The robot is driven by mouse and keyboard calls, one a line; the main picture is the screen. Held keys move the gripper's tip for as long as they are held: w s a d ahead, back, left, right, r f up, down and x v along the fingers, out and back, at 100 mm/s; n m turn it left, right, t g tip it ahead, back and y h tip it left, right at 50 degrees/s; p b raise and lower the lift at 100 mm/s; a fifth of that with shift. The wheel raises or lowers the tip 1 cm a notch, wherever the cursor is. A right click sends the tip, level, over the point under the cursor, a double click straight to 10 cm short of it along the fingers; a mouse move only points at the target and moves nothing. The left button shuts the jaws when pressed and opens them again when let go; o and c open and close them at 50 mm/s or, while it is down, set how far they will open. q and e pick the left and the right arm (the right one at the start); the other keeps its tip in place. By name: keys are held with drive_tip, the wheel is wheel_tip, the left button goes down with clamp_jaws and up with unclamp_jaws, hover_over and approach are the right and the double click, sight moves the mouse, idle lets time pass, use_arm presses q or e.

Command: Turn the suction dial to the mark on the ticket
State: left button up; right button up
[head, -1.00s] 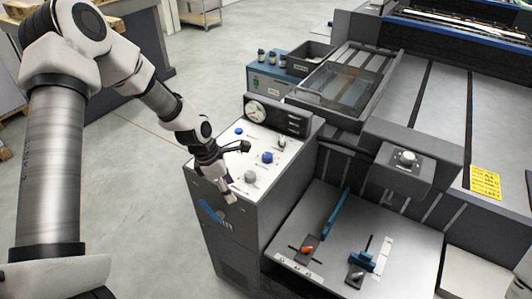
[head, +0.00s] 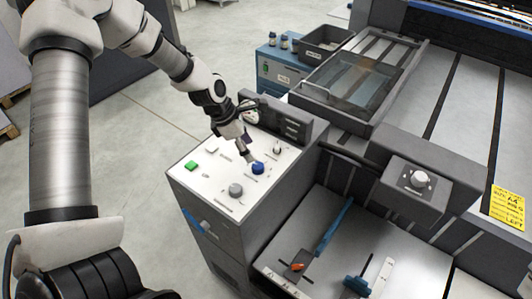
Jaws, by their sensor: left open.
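The console's white control panel (head: 205,180) carries a blue knob (head: 258,168), a grey knob (head: 236,190), a small dark-based knob (head: 277,149) and a green button (head: 191,166). Their labels are too small to read, so I cannot tell which is the suction dial. My left gripper (head: 250,157) is open, pointing down just behind and left of the blue knob; I cannot tell whether it touches it. The yellow ticket (head: 507,207) lies on the machine at the right; "A4" and "LEFT" are readable on it. My right gripper is not in view.
A round gauge (head: 248,115) behind the panel is partly hidden by my left arm. A white dial (head: 418,178) sits on a grey box at the right. A lower table (head: 290,245) holds a blue lever (head: 334,226) and an orange-tipped slider (head: 297,266).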

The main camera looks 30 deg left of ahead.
sight(258, 165)
use_arm(q)
drive_tip(key=f+b, duration=0.1)
drive_tip(key=d+f+b, duration=0.1)
drive_tip(key=f, duration=0.1)
drive_tip(key=f+b, duration=0.1)
drive_tip(key=shift+s+d+f, duration=0.15)
drive_tip(key=shift+s, duration=0.1)
drive_tip(key=x, duration=0.1)
drive_tip(key=b+x, duration=0.1)
drive_tip(key=shift+w+f, duration=0.15)
drive_tip(key=shift+w, duration=0.2)
drive_tip(key=shift+w+d+f, duration=0.15)
drive_tip(key=shift+w+f, duration=0.05)
drive_tip(key=shift+w, duration=0.05)
drive_tip(key=shift+s+r, duration=0.1)
drive_tip(key=shift+r, duration=0.1)
drive_tip(key=shift+s+r, duration=0.1)
drive_tip(key=shift+s, duration=0.05)
drive_tip(key=c, duration=1.1)
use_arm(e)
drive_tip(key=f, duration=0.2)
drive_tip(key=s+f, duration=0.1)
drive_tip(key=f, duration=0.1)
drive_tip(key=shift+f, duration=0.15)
